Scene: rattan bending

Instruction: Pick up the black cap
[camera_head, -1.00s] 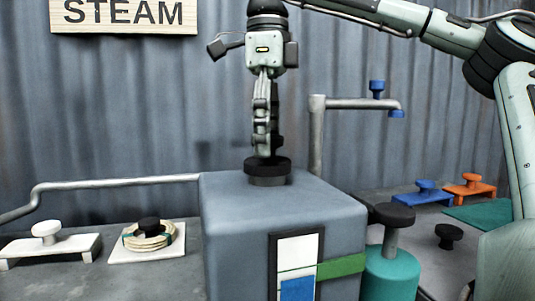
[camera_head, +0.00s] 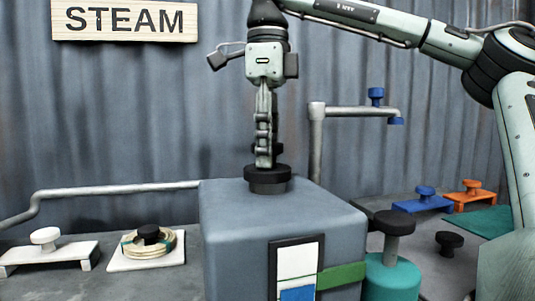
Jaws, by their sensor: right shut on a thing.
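The black cap (camera_head: 267,183), a round stepped disc, sits on top of the grey box (camera_head: 225,230) in the middle of the view. My right gripper (camera_head: 265,164) points straight down over it, with its fingers shut on the cap's upper part. I see the fingers nearly edge-on, so their far side is hidden. The cap looks level and I see no clear gap between it and the box top. My left gripper is not in view.
A pipe with a blue tap (camera_head: 376,97) stands behind the box. A teal canister with a black-topped post (camera_head: 392,275) is close on its right. A coil of rattan (camera_head: 149,245) lies on a white board at left. Blue (camera_head: 423,200) and orange (camera_head: 470,194) stands are farther right.

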